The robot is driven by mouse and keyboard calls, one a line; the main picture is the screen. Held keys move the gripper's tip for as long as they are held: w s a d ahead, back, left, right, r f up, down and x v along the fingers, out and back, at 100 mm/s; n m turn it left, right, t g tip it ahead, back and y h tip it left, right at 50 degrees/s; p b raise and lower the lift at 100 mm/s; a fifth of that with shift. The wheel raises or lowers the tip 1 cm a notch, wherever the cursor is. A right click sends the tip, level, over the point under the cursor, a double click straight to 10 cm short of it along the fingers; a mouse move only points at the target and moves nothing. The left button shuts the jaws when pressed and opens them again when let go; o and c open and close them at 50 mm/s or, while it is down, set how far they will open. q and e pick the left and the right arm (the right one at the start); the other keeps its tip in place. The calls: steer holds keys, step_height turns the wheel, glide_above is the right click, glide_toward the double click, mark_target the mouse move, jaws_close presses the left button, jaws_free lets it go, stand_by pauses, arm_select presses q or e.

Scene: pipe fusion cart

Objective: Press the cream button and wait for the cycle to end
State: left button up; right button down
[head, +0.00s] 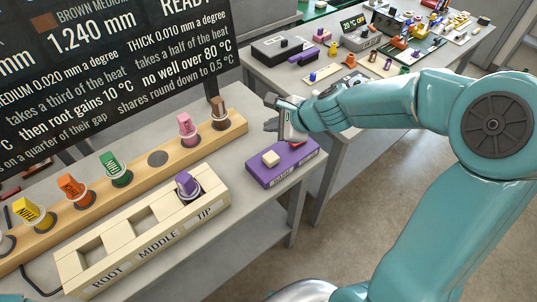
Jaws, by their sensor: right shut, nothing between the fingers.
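The cream button (270,158) sits on top of a purple box (257,178) near the right edge of the bench. It stands up clear of the box and nothing touches it. My right gripper (272,113) is shut and empty. In the picture it lies just above and behind the purple box, apart from the button. The gripper hides part of the box's far end. My left gripper is out of view.
A cream block (150,258) marked ROOT, MIDDLE and TIP holds a purple-topped piece (187,186) in its TIP slot. A wooden rack (135,180) holds several coloured pieces. A dark display (110,70) stands behind. A cluttered second table (350,85) stands beyond.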

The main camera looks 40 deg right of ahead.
steer(key=b, duration=0.8)
glide_above(273, 158)
step_height(273, 158, down, 8)
steer(key=shift+s+r, duration=0.15)
steer(key=shift+f+b, duration=0.35)
steer(key=shift+f, duration=0.25)
steer(key=shift+r, duration=0.1)
stand_by(0.8)
steer(key=shift+f+b, duration=0.4)
steer(key=shift+f, duration=0.05)
